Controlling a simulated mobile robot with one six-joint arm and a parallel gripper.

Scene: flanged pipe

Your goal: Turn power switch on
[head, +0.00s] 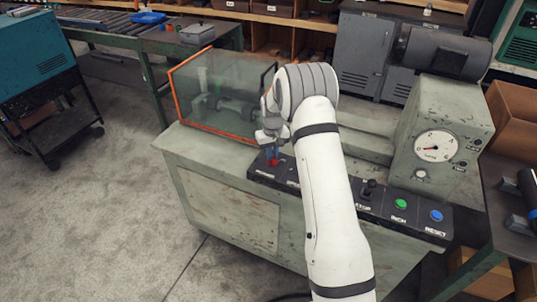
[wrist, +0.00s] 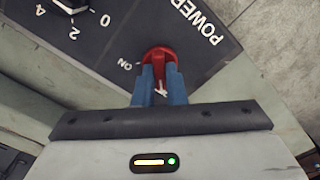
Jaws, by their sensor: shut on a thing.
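The power switch is a red rotary knob (wrist: 158,55) on the dark control panel, beside the printed word POWER. An ON label sits to its left in the wrist view. My gripper (wrist: 161,88) has its two blue fingers closed on either side of the knob's grip. The grip points toward the bottom of the wrist view, not toward ON; its lower end lies between the fingers. In the head view the red switch (head: 272,162) shows at the left end of the panel, partly hidden under my gripper (head: 270,153).
A numbered dial (wrist: 70,5) is beside the switch. An orange-edged clear guard (head: 205,85) stands behind my gripper; a gauge box (head: 440,120) stands right.

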